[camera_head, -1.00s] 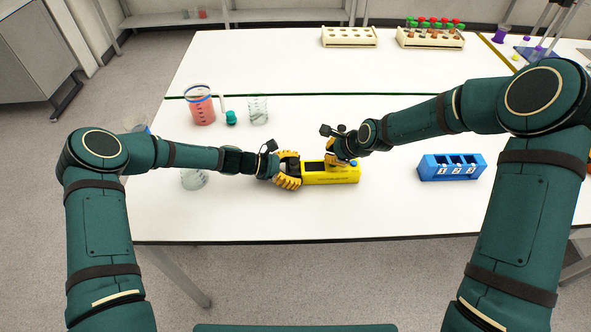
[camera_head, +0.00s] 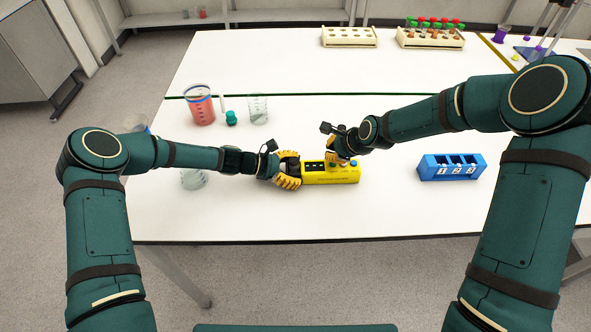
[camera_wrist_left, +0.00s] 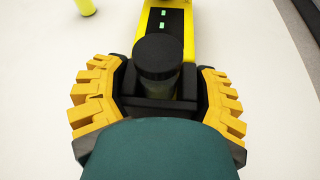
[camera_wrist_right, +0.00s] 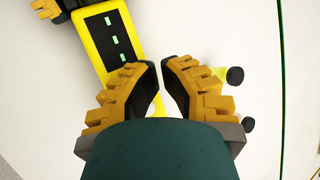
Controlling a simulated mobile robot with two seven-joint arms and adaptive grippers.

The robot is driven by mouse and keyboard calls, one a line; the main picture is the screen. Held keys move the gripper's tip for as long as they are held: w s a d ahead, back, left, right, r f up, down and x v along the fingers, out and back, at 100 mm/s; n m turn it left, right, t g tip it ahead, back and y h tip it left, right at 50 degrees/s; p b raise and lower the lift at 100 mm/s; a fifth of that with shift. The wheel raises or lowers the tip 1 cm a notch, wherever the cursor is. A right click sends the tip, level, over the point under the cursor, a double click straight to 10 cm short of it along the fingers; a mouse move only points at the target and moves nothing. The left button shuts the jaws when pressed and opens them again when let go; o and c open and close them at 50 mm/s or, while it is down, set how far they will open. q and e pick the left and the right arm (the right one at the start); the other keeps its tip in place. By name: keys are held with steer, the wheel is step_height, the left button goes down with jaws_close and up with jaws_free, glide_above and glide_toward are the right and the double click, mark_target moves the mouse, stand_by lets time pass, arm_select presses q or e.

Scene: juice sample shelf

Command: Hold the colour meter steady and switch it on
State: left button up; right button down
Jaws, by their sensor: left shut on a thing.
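The yellow colour meter (camera_head: 332,176) lies on the white table. Its dark panel shows green marks in the left wrist view (camera_wrist_left: 163,20) and in the right wrist view (camera_wrist_right: 112,37). My left gripper (camera_head: 288,171) is shut on the meter's left end, with its fingers either side of a black round part (camera_wrist_left: 160,58). My right gripper (camera_head: 338,157) is over the meter's right part, beside a blue button (camera_head: 353,163). Its fingertips (camera_wrist_right: 161,68) are close together with a narrow gap. I cannot tell whether they touch the meter.
A blue numbered rack (camera_head: 452,172) stands to the right. A red-filled beaker (camera_head: 202,109), a green-capped item (camera_head: 231,118) and a clear beaker (camera_head: 258,110) stand at the left. Tube racks (camera_head: 349,39) are at the back. The table in front of the meter is clear.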

step_height(320, 180, up, 6)
stand_by(0.8)
arm_select(q)
steer(key=o, duration=1.4)
steer(key=shift+c, duration=0.2)
